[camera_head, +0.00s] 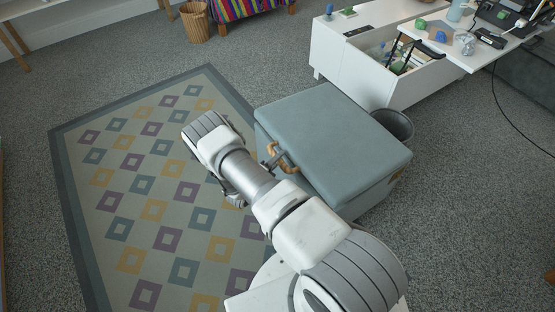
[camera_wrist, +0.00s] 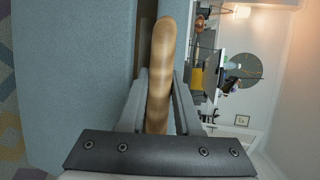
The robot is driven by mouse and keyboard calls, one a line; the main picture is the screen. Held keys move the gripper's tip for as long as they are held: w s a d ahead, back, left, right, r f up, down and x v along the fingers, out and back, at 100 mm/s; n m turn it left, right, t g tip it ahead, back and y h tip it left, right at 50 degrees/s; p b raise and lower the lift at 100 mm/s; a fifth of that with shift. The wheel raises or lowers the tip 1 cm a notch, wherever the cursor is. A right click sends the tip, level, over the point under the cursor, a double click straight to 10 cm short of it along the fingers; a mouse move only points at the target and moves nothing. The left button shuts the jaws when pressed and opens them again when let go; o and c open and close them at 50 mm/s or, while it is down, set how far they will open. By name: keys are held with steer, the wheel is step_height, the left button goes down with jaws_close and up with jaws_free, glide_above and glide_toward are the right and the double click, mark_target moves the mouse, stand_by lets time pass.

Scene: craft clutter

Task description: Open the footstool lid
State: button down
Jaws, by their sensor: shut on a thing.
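The footstool is a blue-grey padded box with a flat lid (camera_head: 325,130), standing at the edge of the rug in the head view. A tan loop handle (camera_head: 288,166) sits on its left side, near the lid edge. My gripper (camera_head: 272,160) is at that handle. In the wrist view the handle (camera_wrist: 161,60) runs between the two fingers of my gripper (camera_wrist: 160,88), which are shut on it. A brown strip shows between the blue-grey side panel (camera_wrist: 85,80) and the handle. How far the lid is raised, if at all, I cannot tell. The footstool's inside is hidden.
A patterned rug (camera_head: 140,200) lies left of the footstool. A dark bin (camera_head: 395,124) stands close behind its right side. A white table (camera_head: 345,55) with an open compartment and clutter is beyond. A wicker basket (camera_head: 195,22) stands farther back.

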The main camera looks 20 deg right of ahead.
steer(key=w+d+r+m+g+y+p, duration=0.1)
steer(key=d+r+y+p, duration=0.3)
steer(key=r+p, duration=0.65)
steer(key=w+d+r+m+g+y+p, duration=0.15)
steer(key=d+r+p, duration=0.55)
steer(key=r, duration=0.7)
steer(key=w+d+r+y, duration=0.1)
steer(key=d+r, duration=0.4)
steer(key=d, duration=0.3)
steer(key=w+d+r+y+p, duration=0.1)
steer(key=w+d+r+y, duration=0.1)
steer(key=d+r, duration=0.3)
steer(key=w+d+r+y, duration=0.1)
steer(key=d+r, duration=0.4)
steer(key=d, duration=0.7)
steer(key=shift+w+g+p, duration=0.3)
steer(key=shift+g+p, duration=0.05)
steer(key=shift+y, duration=0.25)
steer(key=c, duration=0.6)
jaws_free()
